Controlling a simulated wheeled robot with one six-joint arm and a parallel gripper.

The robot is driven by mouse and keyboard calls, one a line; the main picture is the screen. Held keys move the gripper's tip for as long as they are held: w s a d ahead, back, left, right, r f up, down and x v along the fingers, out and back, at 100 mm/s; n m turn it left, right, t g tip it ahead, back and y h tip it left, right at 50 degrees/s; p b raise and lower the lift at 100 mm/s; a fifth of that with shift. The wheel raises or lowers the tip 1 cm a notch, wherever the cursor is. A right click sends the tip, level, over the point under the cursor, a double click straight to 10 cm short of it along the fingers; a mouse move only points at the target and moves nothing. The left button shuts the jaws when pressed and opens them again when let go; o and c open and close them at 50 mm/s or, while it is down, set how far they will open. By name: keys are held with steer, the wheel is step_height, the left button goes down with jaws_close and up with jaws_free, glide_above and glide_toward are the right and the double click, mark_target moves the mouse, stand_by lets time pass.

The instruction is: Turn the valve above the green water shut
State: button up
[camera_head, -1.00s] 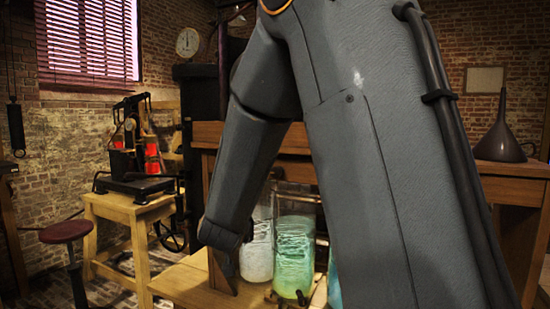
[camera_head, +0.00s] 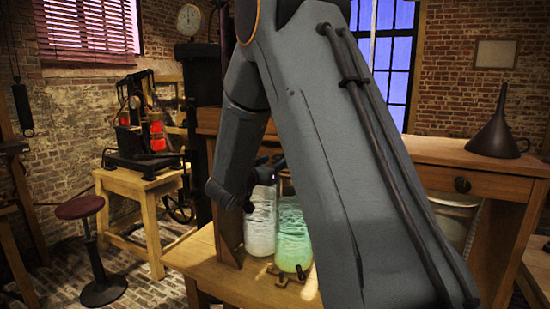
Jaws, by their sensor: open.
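The jar of green water (camera_head: 292,240) stands on the wooden bench (camera_head: 215,275), partly behind my arm. A jar of pale, whitish liquid (camera_head: 260,225) stands just left of it. The valve above the green water cannot be made out; my arm and gripper cover much of the space over the jars. My gripper (camera_head: 270,168) shows only as small dark parts beyond my wrist, near the tops of the two jars. It is open, and nothing can be seen between its fingers. I cannot tell whether it touches anything.
A small brass-coloured fitting (camera_head: 282,279) sits at the foot of the green jar. A wooden upright (camera_head: 228,215) stands left of the jars. A dark funnel (camera_head: 496,130) stands on the shelf at right. A stool (camera_head: 80,207) and side table (camera_head: 140,185) are at left.

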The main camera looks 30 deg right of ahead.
steer(key=shift+w+d, duration=0.45)
steer(key=shift+d, duration=0.1)
steer(key=c, duration=1)
